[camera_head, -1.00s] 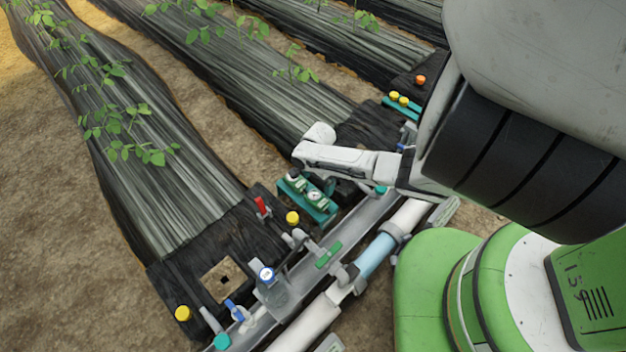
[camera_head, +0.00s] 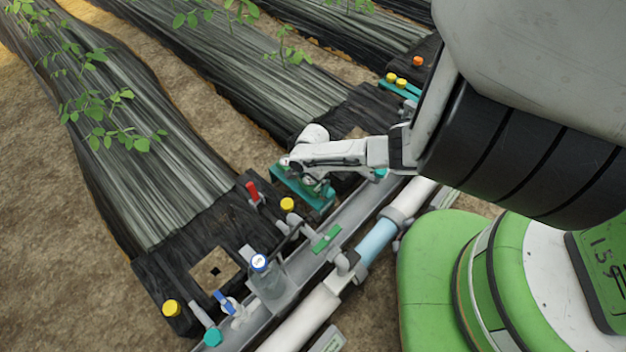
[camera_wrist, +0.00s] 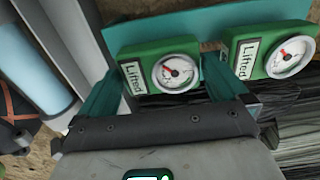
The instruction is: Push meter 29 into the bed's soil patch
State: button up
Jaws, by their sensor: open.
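Two green meters with round white dials and red needles sit side by side on a teal rack (camera_head: 290,188). In the wrist view they are the left meter (camera_wrist: 175,72) and the right meter (camera_wrist: 287,56), each tagged "Lifted". I cannot read a number 29 on either. My gripper (camera_wrist: 170,82) is open, its teal fingers on either side of the left meter; I cannot tell whether they touch it. In the head view my gripper (camera_head: 308,178) is over the rack and hides much of the meters.
A grey channel (camera_head: 308,258) and a white-and-blue pipe (camera_head: 372,245) run diagonally past the beds.

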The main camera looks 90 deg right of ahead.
jog(key=shift+c, duration=0.5)
jog(key=c, duration=0.7)
jog(key=shift+o, duration=0.2)
notch_tip(320, 180, up, 11)
jog(key=p, duration=1.3)
